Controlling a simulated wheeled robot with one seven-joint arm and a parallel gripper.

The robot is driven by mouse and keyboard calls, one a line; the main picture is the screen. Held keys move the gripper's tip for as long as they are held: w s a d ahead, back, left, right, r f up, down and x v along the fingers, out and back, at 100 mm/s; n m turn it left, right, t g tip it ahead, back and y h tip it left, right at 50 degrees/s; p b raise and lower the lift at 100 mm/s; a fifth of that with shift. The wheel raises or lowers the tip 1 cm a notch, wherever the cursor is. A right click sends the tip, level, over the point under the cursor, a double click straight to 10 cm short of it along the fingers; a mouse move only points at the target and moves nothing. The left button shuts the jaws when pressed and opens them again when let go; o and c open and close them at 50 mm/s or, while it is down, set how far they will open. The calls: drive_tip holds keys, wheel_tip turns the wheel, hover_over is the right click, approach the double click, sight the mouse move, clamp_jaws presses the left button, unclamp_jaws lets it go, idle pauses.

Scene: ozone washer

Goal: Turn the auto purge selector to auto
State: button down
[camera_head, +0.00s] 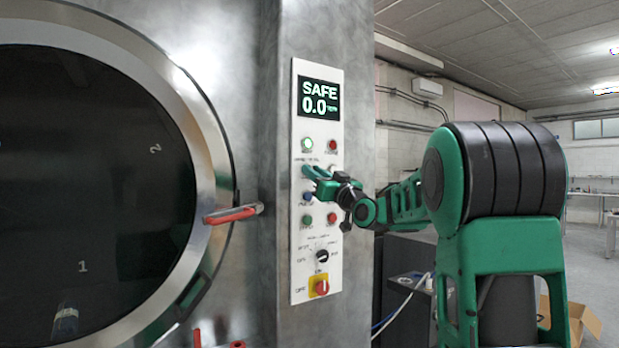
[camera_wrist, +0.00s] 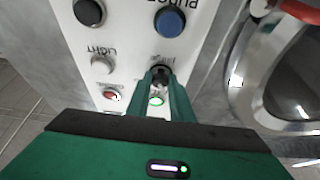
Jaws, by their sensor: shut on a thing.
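The auto purge selector shows in the wrist view as a small dark knob (camera_wrist: 160,72) on the white panel. My gripper (camera_wrist: 160,78) is shut on this knob, with a green finger on each side of it. The fingers partly cover the knob, and I cannot read which position it points to. In the head view my gripper (camera_head: 310,177) is at the left part of the panel, just below the row with the green light, and hides the selector there.
The round door's red handle (camera_head: 232,214) sticks out to the left.

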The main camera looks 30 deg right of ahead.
drive_tip(key=shift+a+m, duration=0.1)
drive_tip(key=shift+m, duration=0.3)
drive_tip(key=m+g+h, duration=0.1)
drive_tip(key=m+h, duration=0.1)
drive_tip(key=m, duration=0.3)
drive_tip(key=m+g+h, duration=0.1)
drive_tip(key=m+h, duration=0.1)
drive_tip(key=m, duration=0.3)
drive_tip(key=m+g+h, duration=0.1)
drive_tip(key=m+h, duration=0.2)
drive_tip(key=m, duration=0.2)
drive_tip(key=shift+a+r, duration=0.1)
drive_tip(key=shift+m, duration=0.3)
drive_tip(key=c, duration=1.6)
unclamp_jaws()
